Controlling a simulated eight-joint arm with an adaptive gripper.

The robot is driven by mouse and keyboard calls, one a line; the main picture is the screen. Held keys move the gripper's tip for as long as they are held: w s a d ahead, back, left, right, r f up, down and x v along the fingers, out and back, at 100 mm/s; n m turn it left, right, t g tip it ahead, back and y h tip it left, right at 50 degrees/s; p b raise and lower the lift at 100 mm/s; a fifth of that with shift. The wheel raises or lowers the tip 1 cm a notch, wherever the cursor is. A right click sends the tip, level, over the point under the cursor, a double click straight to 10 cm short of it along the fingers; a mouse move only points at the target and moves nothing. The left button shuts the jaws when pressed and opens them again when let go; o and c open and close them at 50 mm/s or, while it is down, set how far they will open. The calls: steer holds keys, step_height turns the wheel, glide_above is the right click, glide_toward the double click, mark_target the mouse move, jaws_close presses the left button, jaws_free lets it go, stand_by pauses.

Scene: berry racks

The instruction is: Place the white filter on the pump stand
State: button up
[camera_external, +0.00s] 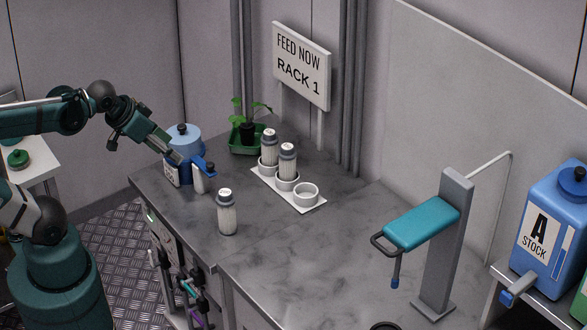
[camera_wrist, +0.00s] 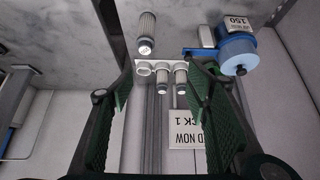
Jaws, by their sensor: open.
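A white filter (camera_external: 227,212), a ribbed cylinder with a labelled cap, stands upright alone on the grey counter; it also shows in the wrist view (camera_wrist: 147,30). Two similar filters (camera_external: 268,147) (camera_external: 288,160) stand in the white rack (camera_external: 318,205). A blue bottle (camera_external: 184,138) has a blue bracket and white cylinder beside it. A grey column (camera_external: 447,245) with a teal arm (camera_external: 420,222) stands at right. No label shows which one is the pump stand. My gripper (camera_external: 172,156) is open and empty, near the blue bottle and apart from the lone filter; its spread fingers frame the wrist view (camera_wrist: 162,68).
The rack's front ring (camera_external: 306,193) is empty. A potted plant (camera_external: 248,130) and the RACK 1 sign (camera_external: 301,66) stand behind. A blue jug marked A STOCK (camera_external: 551,235) is at far right. The middle of the counter is clear.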

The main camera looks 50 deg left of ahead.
steer(key=m+g+h+b, duration=0.1)
steer(key=m+h+b, duration=0.5)
steer(key=h, duration=0.1)
glide_above(218, 197)
steer(key=s+a, duration=0.2)
steer(key=s, duration=0.2)
step_height(218, 197, down, 17)
steer(key=shift+w+f+m+h+b, duration=0.3)
steer(key=shift+w+f+m+h, duration=0.25)
steer(key=shift+m, duration=0.15)
steer(key=shift+w+a+f+m+t+h+b, duration=0.25)
steer(key=shift+a+f+m+t+h+b, duration=0.3)
steer(key=shift+f+m+h, duration=0.3)
steer(key=shift+a+f+m+t+h+b, duration=0.3)
steer(key=shift+a+m+h+b, duration=0.15)
steer(key=shift+m, duration=0.4)
steer(key=shift+d, duration=0.1)
steer(key=shift+x, duration=1.2)
